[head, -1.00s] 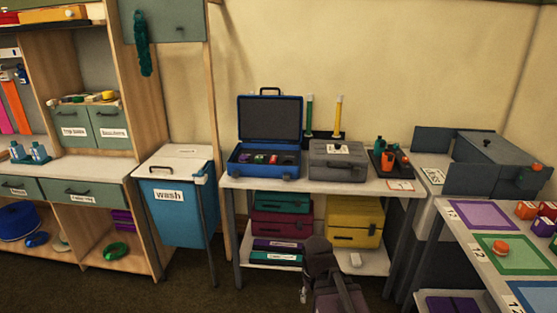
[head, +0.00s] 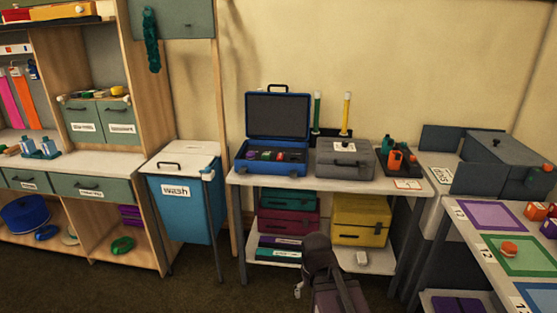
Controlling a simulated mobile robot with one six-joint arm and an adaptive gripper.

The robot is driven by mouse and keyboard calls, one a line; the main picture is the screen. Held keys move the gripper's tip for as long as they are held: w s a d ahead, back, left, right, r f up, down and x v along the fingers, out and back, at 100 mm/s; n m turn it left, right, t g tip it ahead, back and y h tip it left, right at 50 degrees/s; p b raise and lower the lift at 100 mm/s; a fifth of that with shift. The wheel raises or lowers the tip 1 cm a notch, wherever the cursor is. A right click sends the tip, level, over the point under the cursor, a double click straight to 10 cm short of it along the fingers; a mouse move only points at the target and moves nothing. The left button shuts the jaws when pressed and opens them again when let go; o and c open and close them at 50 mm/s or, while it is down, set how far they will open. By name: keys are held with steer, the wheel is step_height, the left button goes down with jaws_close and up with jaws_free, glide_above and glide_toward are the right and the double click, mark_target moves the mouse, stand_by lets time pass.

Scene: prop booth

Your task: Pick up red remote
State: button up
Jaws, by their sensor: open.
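Several small coloured items lie in the open blue case (head: 242,167) on the white table. One is reddish (head: 280,156); it is too small to tell whether it is the red remote. No other thing is clearly a red remote. My arm reaches in from the bottom of the head view. What looks like my gripper (head: 298,291) shows as a small grey tip low in front of the table, mostly hidden by the arm. It is open, with nothing seen in it, well below and apart from the case.
The white table (head: 227,177) also bears a grey case (head: 345,160) and a dark tray with bottles. A counter with coloured mats (head: 520,258) is at right. Floor is free at lower left.

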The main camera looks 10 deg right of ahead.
steer(key=shift+c, duration=0.4)
step_height(320, 180, up, 12)
steer(key=p, duration=1.2)
steer(key=shift+s+r, duration=0.15)
steer(key=shift+s, duration=0.05)
